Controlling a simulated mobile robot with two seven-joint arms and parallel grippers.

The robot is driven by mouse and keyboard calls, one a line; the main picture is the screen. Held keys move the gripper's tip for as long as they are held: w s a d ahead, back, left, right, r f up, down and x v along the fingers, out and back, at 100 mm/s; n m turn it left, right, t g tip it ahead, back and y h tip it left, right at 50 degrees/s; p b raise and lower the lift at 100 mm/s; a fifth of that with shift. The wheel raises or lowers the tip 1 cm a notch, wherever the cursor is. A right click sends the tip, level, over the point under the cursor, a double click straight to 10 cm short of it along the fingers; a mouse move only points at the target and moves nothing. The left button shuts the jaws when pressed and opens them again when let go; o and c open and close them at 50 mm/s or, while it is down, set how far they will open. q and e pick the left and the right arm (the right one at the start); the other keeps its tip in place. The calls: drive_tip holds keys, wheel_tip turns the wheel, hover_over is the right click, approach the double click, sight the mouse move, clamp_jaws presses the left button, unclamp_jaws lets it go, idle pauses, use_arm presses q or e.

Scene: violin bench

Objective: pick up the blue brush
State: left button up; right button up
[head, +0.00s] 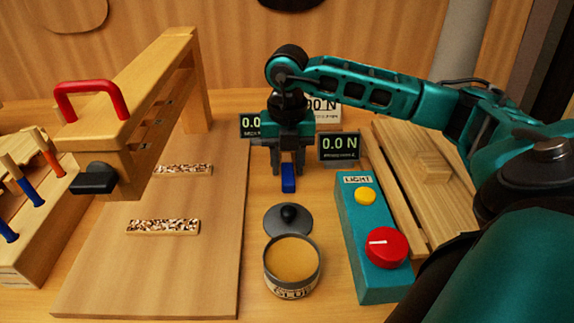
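A small blue block-like piece (288,181), which may be the blue brush or part of it, shows between the fingers of my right gripper (288,172). The gripper points down, with one finger on each side of the blue piece. I cannot tell whether the fingers press on it or whether it rests on the bench. No bristles show. Blue-handled tools (30,193) stand in a wooden rack at the left. My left gripper is not in view.
An open glue tin (292,265) and a dark lid (288,220) stand in front of the gripper. A teal light box (370,285) with a red knob is to the right. A wooden frame with a red handle (90,90) rises at the left. Force displays (339,146) stand nearby.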

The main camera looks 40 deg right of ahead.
sight(287, 166)
drive_tip(key=c, duration=0.5)
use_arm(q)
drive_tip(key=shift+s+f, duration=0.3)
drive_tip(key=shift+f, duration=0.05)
use_arm(e)
clamp_jaws()
use_arm(q)
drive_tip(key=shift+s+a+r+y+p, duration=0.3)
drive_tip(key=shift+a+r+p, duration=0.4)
drive_tip(key=shift+p, duration=0.8)
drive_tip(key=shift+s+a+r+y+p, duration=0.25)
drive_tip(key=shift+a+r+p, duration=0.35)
drive_tip(key=shift+p, duration=0.85)
use_arm(e)
wheel_tip(287, 166, up, 20)
